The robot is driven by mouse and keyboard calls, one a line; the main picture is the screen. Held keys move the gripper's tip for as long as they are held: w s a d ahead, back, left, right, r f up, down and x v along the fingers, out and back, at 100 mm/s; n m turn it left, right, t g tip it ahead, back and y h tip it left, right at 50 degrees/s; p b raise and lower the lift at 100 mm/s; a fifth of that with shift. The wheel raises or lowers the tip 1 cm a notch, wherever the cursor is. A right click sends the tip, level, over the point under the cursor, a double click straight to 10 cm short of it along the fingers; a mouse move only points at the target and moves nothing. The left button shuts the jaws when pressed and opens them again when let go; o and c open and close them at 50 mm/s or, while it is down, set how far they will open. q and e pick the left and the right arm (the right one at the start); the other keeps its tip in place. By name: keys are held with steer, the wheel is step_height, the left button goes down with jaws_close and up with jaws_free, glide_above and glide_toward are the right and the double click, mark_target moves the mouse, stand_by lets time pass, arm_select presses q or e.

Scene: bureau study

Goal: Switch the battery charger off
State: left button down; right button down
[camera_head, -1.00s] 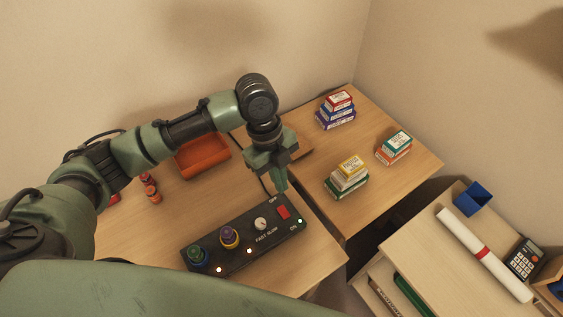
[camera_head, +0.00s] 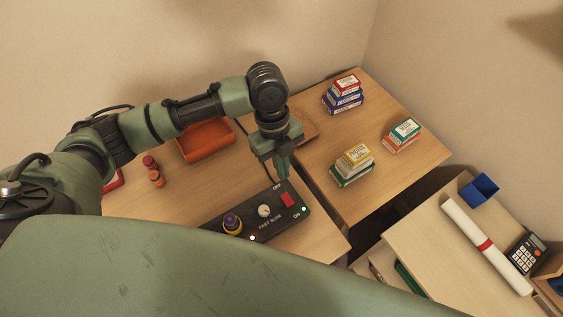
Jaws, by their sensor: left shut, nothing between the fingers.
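The battery charger (camera_head: 276,222) is a black box on the wooden desk, its left part hidden by a large green part of my own body. Its red rocker switch (camera_head: 287,200) sits between the labels OFF and ON, and a green light (camera_head: 304,209) glows by ON. A white knob (camera_head: 264,211) is marked FAST SLOW. A purple and yellow battery (camera_head: 232,223) stands in the charger. My left gripper (camera_head: 284,176) is shut and empty, pointing down just behind the switch near the OFF end; I cannot tell if it touches. My right gripper is not in view.
An orange tray (camera_head: 207,141) and small red batteries (camera_head: 153,171) lie on the desk behind the charger. Stacked boxes (camera_head: 352,166) stand on the desk to the right. A lower cabinet holds a white roll (camera_head: 484,245), a calculator (camera_head: 525,254) and a blue box (camera_head: 479,190).

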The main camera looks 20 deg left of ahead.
arm_select(q)
steer(key=p, duration=0.2)
glide_toward(285, 196)
steer(key=x, duration=0.5)
steer(key=shift+s+d+f, duration=0.15)
steer(key=shift+s+d, duration=0.15)
steer(key=shift+d, duration=0.05)
steer(key=shift+f, duration=0.45)
steer(key=shift+a+f, duration=0.1)
steer(key=shift+w+a+f+b, duration=0.2)
steer(key=shift+f+b, duration=0.3)
steer(key=shift+f, duration=0.05)
steer(key=shift+d+r, duration=0.1)
steer(key=shift+r, duration=0.15)
steer(key=shift+s+p, duration=0.1)
steer(key=shift+p, duration=0.2)
